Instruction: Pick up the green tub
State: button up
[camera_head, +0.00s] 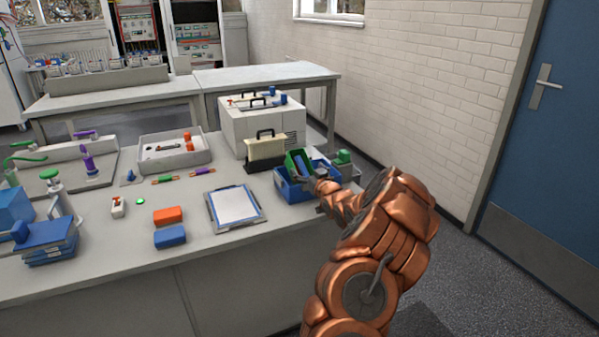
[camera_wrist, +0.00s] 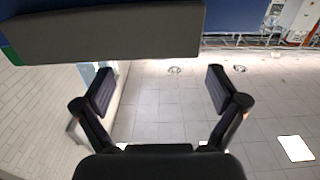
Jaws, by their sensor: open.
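A green tub (camera_head: 290,163) shows in the head view at the right end of the bench, seemingly tilted, with something blue at its opening. It sits in or against a blue bin (camera_head: 284,189); I cannot tell which. My gripper (camera_wrist: 160,92) is open in the wrist view, with nothing between its fingers. In the head view my copper arm reaches to the right side of the blue bin, and the gripper's tips are hard to make out there. A sliver of green shows at the left edge of the wrist view, and I cannot tell what it belongs to.
Another green object (camera_head: 343,157) stands just right of the bin. A cream block with a black handle (camera_head: 265,149) and a white case (camera_head: 262,122) stand behind and left. A clipboard (camera_head: 234,207) lies in front left. A grey slab (camera_wrist: 110,37) crosses the top of the wrist view.

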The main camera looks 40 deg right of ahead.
aim_at(302, 164)
jog(key=shift+d+p+x, duration=0.15)
jog(key=shift+p+x, duration=0.1)
jog(key=shift+x, duration=1.05)
jog(key=shift+d+p+x, duration=0.1)
jog(key=shift+p+x, duration=0.15)
jog(key=shift+x, duration=1.05)
jog(key=shift+s+f, duration=0.1)
jog(key=shift+f, duration=0.05)
jog(key=c, duration=1.5)
jog(key=shift+c, duration=0.2)
